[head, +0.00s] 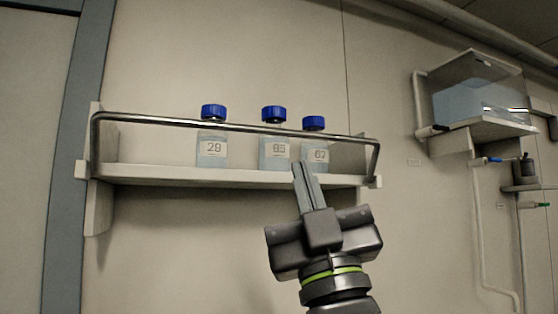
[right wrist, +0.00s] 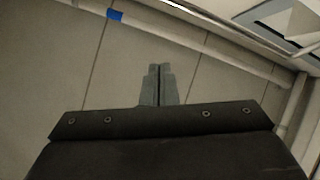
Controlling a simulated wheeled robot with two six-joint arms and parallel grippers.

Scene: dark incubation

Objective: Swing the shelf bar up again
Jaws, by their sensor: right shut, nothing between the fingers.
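The shelf bar (head: 240,127) is a grey metal rail in the head view. It is up, running across in front of several bottle necks and shoulders, with its side arms reaching down to the shelf ends. The shelf (head: 230,174) is pale and wall-mounted. My right gripper (head: 303,167) is shut and empty, fingers pointing up, in front of the shelf's front edge and below the bar. Its tips overlap the bottle 67 region in the picture; I cannot tell how far off they are. In the right wrist view the shut fingers (right wrist: 159,70) show against the floor. My left gripper is not in view.
Bottles 29 (head: 212,150), 85 (head: 274,152) and 67 (head: 314,148), with blue caps, stand on the shelf behind the bar. A clear tank (head: 478,100) with bluish liquid is on the wall at right. A grey post (head: 75,160) stands at left.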

